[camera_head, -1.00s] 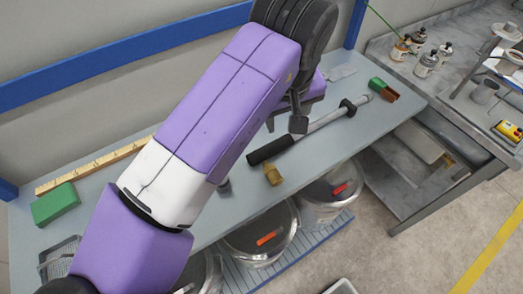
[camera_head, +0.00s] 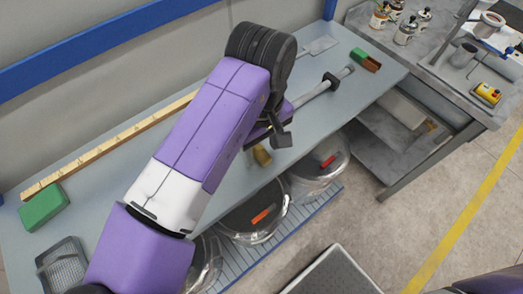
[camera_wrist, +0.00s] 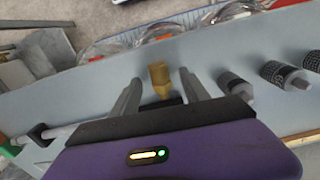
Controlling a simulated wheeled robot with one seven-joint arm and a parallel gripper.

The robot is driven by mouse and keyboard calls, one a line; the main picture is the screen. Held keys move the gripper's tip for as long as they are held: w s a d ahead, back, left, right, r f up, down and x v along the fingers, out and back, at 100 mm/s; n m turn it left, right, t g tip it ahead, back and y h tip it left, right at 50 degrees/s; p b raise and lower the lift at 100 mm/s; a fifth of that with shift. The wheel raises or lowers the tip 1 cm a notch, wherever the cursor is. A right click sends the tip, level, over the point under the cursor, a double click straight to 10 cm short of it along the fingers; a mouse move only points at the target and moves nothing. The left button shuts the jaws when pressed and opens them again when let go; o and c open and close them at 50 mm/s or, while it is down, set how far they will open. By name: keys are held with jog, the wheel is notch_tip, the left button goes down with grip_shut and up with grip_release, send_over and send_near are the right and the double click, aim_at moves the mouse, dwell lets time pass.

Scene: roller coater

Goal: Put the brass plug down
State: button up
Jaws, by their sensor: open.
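The brass plug (camera_head: 262,155) is on the grey bench top near its front edge, partly hidden by my arm in the head view. In the wrist view the brass plug (camera_wrist: 159,78) shows between the two fingers of my gripper (camera_wrist: 160,76), with a visible gap on each side. My gripper (camera_head: 281,138) is open and mostly hidden behind my wrist in the head view. Its exact height above the bench is hard to tell.
A long bar tool (camera_head: 322,88) lies behind my gripper. Clear tubs (camera_head: 318,170) sit below the front edge.

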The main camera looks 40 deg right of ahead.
aim_at(262, 152)
jog(key=shift+f, duration=0.5)
grip_shut()
jog(key=shift+r, duration=0.15)
notch_tip(262, 152, up, 19)
jog(key=b, duration=0.1)
jog(key=shift+f, duration=0.2)
